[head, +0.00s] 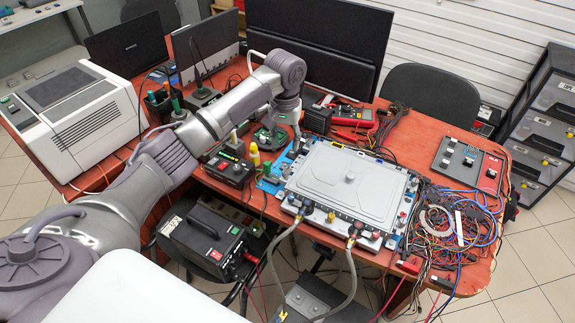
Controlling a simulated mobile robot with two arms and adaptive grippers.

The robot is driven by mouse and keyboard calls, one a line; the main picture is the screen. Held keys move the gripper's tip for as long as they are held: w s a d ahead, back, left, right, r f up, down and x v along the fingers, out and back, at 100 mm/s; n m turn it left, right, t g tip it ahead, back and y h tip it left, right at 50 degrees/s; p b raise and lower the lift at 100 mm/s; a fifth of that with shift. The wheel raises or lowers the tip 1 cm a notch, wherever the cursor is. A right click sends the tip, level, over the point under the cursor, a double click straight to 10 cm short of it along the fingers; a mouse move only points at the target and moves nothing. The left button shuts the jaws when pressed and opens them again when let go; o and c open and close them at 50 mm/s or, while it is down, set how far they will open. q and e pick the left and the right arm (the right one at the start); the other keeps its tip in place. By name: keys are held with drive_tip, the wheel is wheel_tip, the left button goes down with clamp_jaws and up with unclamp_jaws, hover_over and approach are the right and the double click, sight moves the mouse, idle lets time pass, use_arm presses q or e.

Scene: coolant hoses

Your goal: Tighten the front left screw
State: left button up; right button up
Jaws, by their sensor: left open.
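A flat grey lidded unit (350,182) lies on the red table, with small fittings and screws along its edges. Its front left corner (291,203) shows, but single screws there are too small to tell apart. My left arm reaches over the table from the left. My left gripper (297,143) points down at the back left corner of the unit, away from the front left corner. It is open, and nothing shows in it. My right gripper is out of view.
A tangle of wires (458,225) lies right of the unit. A black power box (211,240) stands in front of the table. Left are a white machine (75,115) and small soldering tools (230,168). A red multimeter (352,115) and monitors stand behind.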

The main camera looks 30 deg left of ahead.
use_arm(q)
hover_over(285, 172)
wheel_tip(285, 172, down, 6)
drive_tip(key=shift+s+r, duration=0.1)
wheel_tip(285, 172, down, 4)
drive_tip(key=shift+f+p, duration=0.1)
drive_tip(key=shift+p, duration=0.2)
drive_tip(key=shift+f, duration=0.65)
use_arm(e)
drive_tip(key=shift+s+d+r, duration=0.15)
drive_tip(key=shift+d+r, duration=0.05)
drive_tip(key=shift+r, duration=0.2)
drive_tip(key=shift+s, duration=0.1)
use_arm(q)
drive_tip(key=shift+c, duration=0.5)
clamp_jaws()
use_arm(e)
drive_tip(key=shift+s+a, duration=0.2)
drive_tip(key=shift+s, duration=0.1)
